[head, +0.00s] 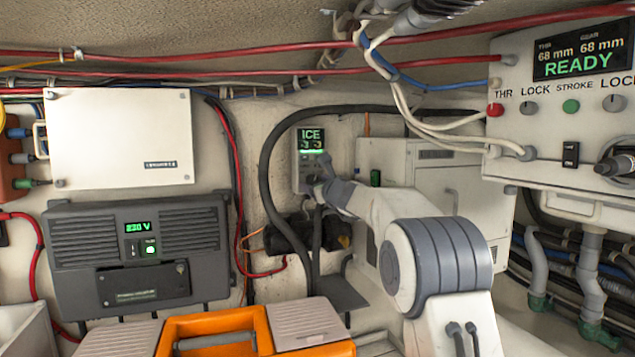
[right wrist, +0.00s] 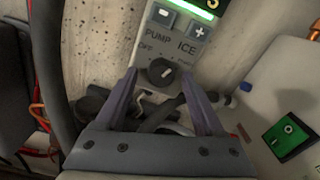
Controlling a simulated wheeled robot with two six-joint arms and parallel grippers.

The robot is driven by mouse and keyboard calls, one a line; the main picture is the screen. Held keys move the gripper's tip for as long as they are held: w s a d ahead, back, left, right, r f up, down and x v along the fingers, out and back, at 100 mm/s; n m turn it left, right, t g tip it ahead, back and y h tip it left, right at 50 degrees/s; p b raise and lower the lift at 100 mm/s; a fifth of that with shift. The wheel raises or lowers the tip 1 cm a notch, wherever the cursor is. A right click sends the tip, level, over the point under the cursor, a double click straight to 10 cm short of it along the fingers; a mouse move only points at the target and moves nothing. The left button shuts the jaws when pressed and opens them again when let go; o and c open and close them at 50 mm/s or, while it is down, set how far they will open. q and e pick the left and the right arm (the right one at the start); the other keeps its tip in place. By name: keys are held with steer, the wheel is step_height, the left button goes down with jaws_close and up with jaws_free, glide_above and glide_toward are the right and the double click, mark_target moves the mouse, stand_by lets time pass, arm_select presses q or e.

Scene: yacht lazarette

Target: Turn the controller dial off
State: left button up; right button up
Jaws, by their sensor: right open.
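The controller (head: 312,147) is a small pale box on the back wall, with a green-lit display reading ICE; its lower part is hidden by my right gripper (head: 318,183). In the right wrist view the controller face (right wrist: 178,30) shows minus and plus buttons and the words PUMP, OFF and ICE. The round black dial (right wrist: 161,73) sits at its lower end, with OFF printed to its upper left. Its short white mark seems to point away from OFF, to the upper right. My right gripper (right wrist: 158,76) is open, its fingertips on either side of the dial; contact cannot be told.
A dark hose (head: 267,165) curves left of the controller. A white cabinet (head: 465,190) stands right of it, and a green rocker switch (right wrist: 290,136) shows close by in the wrist view. An orange toolbox (head: 205,325) stands in front, below a grey inverter (head: 75,240).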

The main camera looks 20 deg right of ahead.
jaws_close()
steer(key=shift+d, duration=0.2)
steer(key=shift+a, duration=0.1)
steer(key=n+b, duration=0.2)
steer(key=shift+f+n, duration=0.15)
steer(key=shift+n, duration=0.25)
steer(key=n+b, duration=0.2)
steer(key=n, duration=0.3)
steer(key=shift+b, duration=0.35)
steer(key=n+b, duration=0.2)
steer(key=n, duration=0.3)
steer(key=shift+n, duration=0.4)
steer(key=n+b, duration=0.1)
steer(key=n, duration=0.3)
steer(key=shift+r, duration=0.2)
steer(key=shift+n+b, duration=0.3)
